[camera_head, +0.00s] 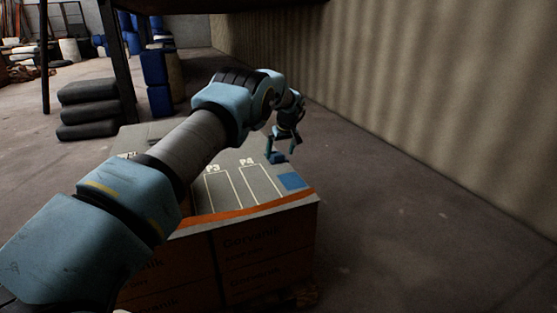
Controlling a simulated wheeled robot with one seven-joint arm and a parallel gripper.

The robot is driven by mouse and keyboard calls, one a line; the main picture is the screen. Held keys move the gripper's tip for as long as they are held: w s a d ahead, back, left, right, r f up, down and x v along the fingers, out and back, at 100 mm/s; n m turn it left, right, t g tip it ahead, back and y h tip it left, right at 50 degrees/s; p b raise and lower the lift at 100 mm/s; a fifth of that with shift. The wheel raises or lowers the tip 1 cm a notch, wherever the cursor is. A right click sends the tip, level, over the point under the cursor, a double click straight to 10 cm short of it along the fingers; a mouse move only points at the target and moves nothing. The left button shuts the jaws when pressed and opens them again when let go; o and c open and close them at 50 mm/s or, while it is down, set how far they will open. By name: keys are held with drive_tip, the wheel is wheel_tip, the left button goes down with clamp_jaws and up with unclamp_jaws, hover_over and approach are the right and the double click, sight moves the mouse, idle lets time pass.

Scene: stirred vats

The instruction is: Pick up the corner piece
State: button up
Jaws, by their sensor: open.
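A small blue piece (277,157), which looks like the corner piece, sits on the grey top of the box (222,206) near its right side. Its exact shape is too small to make out. My gripper (282,149) is open and points down just over the blue piece, with its fingers around or slightly above it. I cannot tell whether they touch it. My arm hides much of the left part of the box top.
A flat blue square (291,181) lies at the box top's right front corner, beside white outlined slots marked P3 (215,188) and P4 (258,183). Dark stacked slabs (90,108) and blue barrels (158,80) stand behind left. Floor right of the box is clear up to the corrugated wall (430,85).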

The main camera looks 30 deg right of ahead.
drive_tip(key=shift+x, duration=1.1)
drive_tip(key=c, duration=1.1)
drive_tip(key=shift+o, duration=0.2)
drive_tip(key=shift+r, duration=0.1)
